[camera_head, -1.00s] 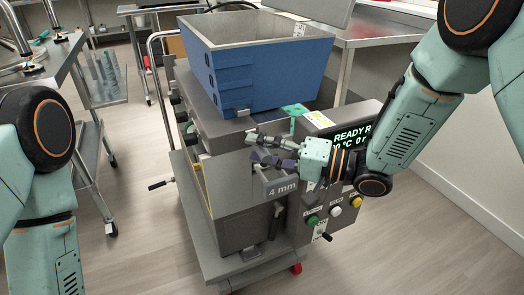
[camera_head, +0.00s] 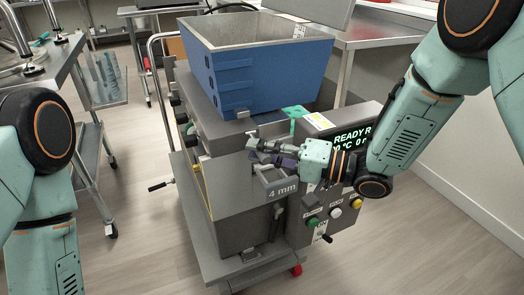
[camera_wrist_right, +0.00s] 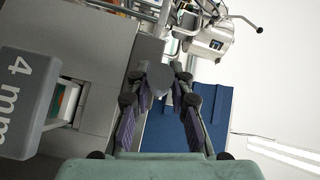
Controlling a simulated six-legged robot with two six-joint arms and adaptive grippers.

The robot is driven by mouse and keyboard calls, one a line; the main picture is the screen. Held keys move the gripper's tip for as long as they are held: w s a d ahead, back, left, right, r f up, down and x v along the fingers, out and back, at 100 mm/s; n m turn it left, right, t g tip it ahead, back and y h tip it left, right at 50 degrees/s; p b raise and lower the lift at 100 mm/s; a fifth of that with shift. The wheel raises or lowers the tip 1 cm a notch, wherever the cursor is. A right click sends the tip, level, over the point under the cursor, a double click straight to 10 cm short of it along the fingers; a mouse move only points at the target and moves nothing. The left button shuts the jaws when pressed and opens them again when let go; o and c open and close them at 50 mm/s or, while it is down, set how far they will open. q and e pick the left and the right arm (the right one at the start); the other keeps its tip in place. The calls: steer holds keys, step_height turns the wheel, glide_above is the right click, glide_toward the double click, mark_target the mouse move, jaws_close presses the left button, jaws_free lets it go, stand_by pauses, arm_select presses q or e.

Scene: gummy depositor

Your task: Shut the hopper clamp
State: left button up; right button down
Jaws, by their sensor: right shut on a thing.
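The blue hopper (camera_head: 265,75) sits on top of the grey depositor machine (camera_head: 215,165); it also shows in the right wrist view (camera_wrist_right: 215,112). My right gripper (camera_head: 257,150) is in front of the machine's face, just below the hopper and above the block marked 4 mm (camera_head: 282,188). In the right wrist view its fingers (camera_wrist_right: 167,80) are closed in on a small dark grey piece (camera_wrist_right: 157,80), which looks like the clamp handle. The fingers hide much of the clamp in the head view. My left gripper is out of view; only part of its arm shows.
A control panel with a lit display (camera_head: 350,140) and coloured buttons (camera_head: 335,211) is close to my right wrist. Steel tables stand at the left (camera_head: 40,70) and at the back right (camera_head: 385,30). Open floor lies left of the machine.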

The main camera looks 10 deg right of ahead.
steer(key=shift+w+f+n+t+y+b, duration=0.15)
steer(key=shift+f+n+t+y+b, duration=0.15)
steer(key=shift+f+n+y+b, duration=0.35)
steer(key=shift+w+a+f+n+y+b, duration=0.15)
steer(key=shift+f+n+y+b, duration=0.15)
steer(key=shift+n+b, duration=0.25)
steer(key=shift+w+d+f+n+y+b, duration=0.1)
steer(key=shift+f+n+y+b, duration=0.05)
steer(key=shift+n+y+b, duration=0.3)
steer(key=c, duration=1.2)
jaws_free()
steer(key=v, duration=1.2)
steer(key=shift+a, duration=0.1)
